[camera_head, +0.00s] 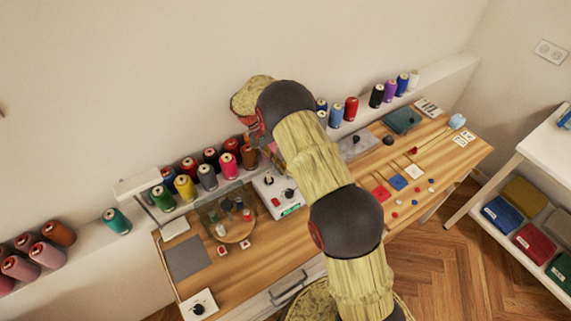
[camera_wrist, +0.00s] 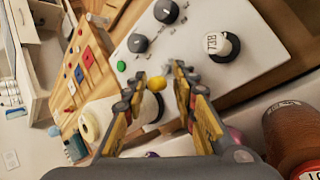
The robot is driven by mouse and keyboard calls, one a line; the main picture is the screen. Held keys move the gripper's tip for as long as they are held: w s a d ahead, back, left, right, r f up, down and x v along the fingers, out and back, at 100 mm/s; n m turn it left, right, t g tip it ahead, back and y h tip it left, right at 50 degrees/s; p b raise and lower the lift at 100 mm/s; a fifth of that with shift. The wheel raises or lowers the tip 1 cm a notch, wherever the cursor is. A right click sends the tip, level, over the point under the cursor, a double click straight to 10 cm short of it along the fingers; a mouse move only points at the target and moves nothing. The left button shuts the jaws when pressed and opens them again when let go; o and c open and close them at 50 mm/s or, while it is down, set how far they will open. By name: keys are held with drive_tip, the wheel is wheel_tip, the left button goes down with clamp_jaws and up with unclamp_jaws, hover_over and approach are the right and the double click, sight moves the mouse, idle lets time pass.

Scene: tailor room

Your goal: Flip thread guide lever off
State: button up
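A white control panel (camera_wrist: 190,62) fills the upper right of the wrist view. It carries two dark grey knobs (camera_wrist: 166,11), a larger white-and-black round knob (camera_wrist: 220,42) and a green button (camera_wrist: 121,66). A small yellow piece (camera_wrist: 155,85) shows between my fingertips; I cannot tell whether it is the thread guide lever. My gripper (camera_wrist: 160,76) is open, its two fingers apart and nothing clearly held. The panel also shows in the head view (camera_head: 268,187), partly behind my arm. My fingers are hidden there. No lever can be surely identified.
Thread spools (camera_head: 186,187) stand in rows on the ledge by the wall. The wooden table (camera_head: 440,150) holds coloured squares and small items to the right. A glass-sided case (camera_head: 232,232) stands left of the panel.

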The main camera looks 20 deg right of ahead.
drive_tip(key=shift+o, duration=0.3)
drive_tip(key=shift+r, duration=0.1)
wheel_tip(320, 180, up, 10)
drive_tip(key=shift+f, duration=0.1)
idle(0.7)
